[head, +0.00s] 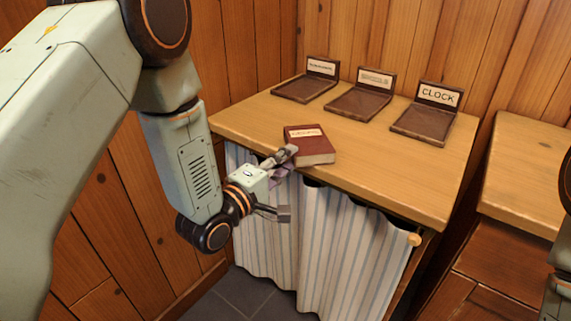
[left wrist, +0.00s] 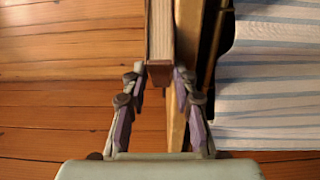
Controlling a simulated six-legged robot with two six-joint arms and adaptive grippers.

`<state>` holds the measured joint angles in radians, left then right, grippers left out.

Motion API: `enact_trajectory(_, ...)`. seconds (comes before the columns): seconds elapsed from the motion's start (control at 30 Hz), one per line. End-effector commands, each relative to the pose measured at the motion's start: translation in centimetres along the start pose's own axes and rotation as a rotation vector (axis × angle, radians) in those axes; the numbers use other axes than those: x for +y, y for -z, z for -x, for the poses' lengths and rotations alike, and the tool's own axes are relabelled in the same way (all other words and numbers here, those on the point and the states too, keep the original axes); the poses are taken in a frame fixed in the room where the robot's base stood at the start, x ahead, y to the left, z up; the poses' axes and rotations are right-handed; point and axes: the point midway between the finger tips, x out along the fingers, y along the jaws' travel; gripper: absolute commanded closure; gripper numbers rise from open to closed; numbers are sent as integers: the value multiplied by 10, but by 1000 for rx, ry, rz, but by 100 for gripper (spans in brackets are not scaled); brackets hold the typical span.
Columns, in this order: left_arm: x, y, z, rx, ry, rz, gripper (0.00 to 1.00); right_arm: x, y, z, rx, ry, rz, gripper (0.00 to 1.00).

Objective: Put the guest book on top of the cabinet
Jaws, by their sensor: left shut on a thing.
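The guest book (head: 314,152), dark red with a pale label, lies flat over the front edge of the wooden top of the curtained cabinet (head: 240,122). I cannot tell whether its full weight rests there. My left gripper (head: 287,161) comes in from the front left and is shut on the book's near edge. In the left wrist view the book (left wrist: 160,35) shows edge-on between the two fingers (left wrist: 160,80), with the cabinet top's edge close beside it. My right gripper is out of view.
Three dark trays with upright name cards stand along the back: a left one (head: 304,89), a middle one (head: 358,104) and one marked CLOCK (head: 420,125). Bare wood lies between them and the book. A striped curtain (head: 330,235) hangs below. Another wooden unit (head: 520,165) stands at right.

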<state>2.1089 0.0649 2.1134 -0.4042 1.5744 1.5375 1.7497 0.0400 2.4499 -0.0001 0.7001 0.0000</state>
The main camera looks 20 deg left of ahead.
Motion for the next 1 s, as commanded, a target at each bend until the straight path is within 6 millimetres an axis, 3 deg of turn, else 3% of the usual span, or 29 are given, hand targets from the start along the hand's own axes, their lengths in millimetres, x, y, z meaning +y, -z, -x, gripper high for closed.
enact_trajectory(0.2, -2, 0, -1, 0, -2, 0, 100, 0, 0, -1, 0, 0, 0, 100)
enact_trajectory(0.23, -2, 0, 0, 0, 1, 0, 70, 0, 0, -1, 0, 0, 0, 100)
enact_trajectory(0.47, -2, 0, 0, 0, 0, 0, 50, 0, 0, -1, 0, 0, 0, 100)
enact_trajectory(0.83, 2, 0, 0, 0, 0, 1, 50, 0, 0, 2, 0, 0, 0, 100)
enact_trajectory(1.0, 1, 1, 26, 4, 5, 6, 50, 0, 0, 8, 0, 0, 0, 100)
